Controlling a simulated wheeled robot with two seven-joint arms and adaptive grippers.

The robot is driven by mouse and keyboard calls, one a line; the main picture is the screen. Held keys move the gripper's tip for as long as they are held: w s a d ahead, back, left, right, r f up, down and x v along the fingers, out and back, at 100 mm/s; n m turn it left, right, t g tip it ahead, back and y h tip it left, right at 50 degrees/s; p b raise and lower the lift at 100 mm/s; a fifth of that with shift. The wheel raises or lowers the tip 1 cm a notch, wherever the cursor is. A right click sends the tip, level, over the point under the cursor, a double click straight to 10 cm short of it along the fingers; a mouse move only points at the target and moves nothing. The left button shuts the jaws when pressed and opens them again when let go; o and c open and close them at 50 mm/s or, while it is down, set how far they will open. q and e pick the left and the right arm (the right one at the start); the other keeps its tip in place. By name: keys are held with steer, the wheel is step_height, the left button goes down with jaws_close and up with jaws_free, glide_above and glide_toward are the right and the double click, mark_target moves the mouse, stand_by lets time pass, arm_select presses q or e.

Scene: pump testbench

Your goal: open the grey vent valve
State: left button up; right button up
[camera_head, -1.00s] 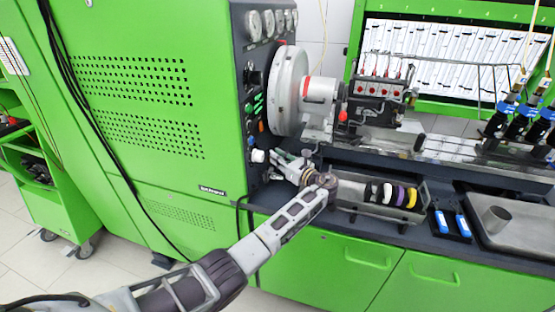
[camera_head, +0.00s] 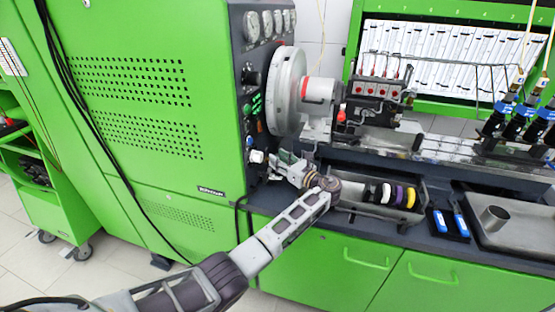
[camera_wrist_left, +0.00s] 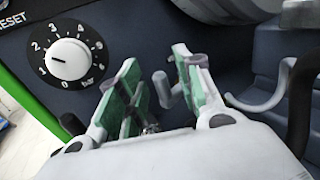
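The likely grey vent valve (camera_wrist_left: 163,90) is a small light-grey lever on the dark panel in the left wrist view; it shows between and beyond my finger pads. My left gripper (camera_wrist_left: 155,85) has its two green-padded fingers apart, with the lever in the gap. I cannot tell whether either pad touches it. In the head view my left gripper (camera_head: 284,160) is at the dark side panel of the green cabinet, low beside the big round flange; the valve itself is hidden there. My right gripper is not in view.
A white pressure knob (camera_wrist_left: 70,59) with a numbered bar scale is left of the fingers. A grey hooked pipe (camera_wrist_left: 262,101) curves close to the right finger. A tray of coloured rings (camera_head: 385,212) and the large flange (camera_head: 287,92) are near the arm.

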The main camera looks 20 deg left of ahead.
arm_select(q)
steer(key=v, duration=1)
steer(key=shift+s+d, duration=0.1)
steer(key=shift+d, duration=0.15)
